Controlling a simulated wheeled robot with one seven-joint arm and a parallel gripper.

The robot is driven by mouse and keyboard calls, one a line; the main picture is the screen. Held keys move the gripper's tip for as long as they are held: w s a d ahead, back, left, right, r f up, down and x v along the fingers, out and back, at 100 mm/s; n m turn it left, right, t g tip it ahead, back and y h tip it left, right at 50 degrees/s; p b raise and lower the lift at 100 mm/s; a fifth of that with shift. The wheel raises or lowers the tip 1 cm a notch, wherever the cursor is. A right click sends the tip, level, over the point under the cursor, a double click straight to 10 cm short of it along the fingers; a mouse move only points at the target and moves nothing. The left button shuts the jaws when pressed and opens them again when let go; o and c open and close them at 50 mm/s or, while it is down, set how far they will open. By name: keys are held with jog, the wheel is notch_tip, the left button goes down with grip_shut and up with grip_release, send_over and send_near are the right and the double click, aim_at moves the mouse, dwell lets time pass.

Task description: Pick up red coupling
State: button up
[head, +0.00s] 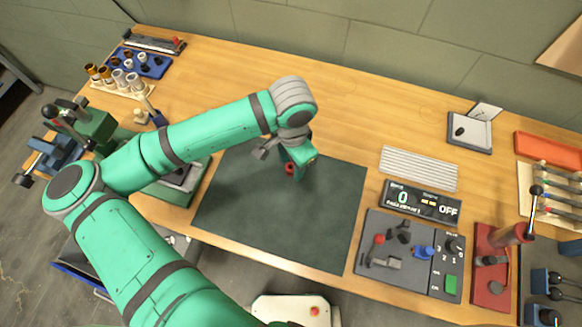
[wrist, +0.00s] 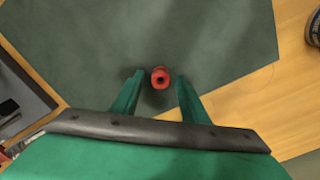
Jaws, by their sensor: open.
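The red coupling (wrist: 160,77) is a small red ring with a dark hole, on the dark green mat (wrist: 215,30). In the wrist view it lies between and just beyond the tips of my gripper (wrist: 159,80), whose two green fingers are apart and empty. In the head view the red coupling (head: 290,168) shows just under my gripper (head: 293,165), near the upper middle of the mat (head: 240,215); the gripper partly covers it. I cannot tell the exact height of the fingertips above the mat.
A control panel (head: 375,285) with knobs and a counter display (head: 423,202) stand right of the mat. A green machine (head: 98,128) and a blue tray of fittings (head: 150,66) are at the left. The mat around the coupling is clear.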

jog(key=c, duration=1)
jog(key=shift+d, duration=0.1)
grip_shut()
jog(key=shift+w+r, duration=0.1)
jog(key=shift+r, duration=0.05)
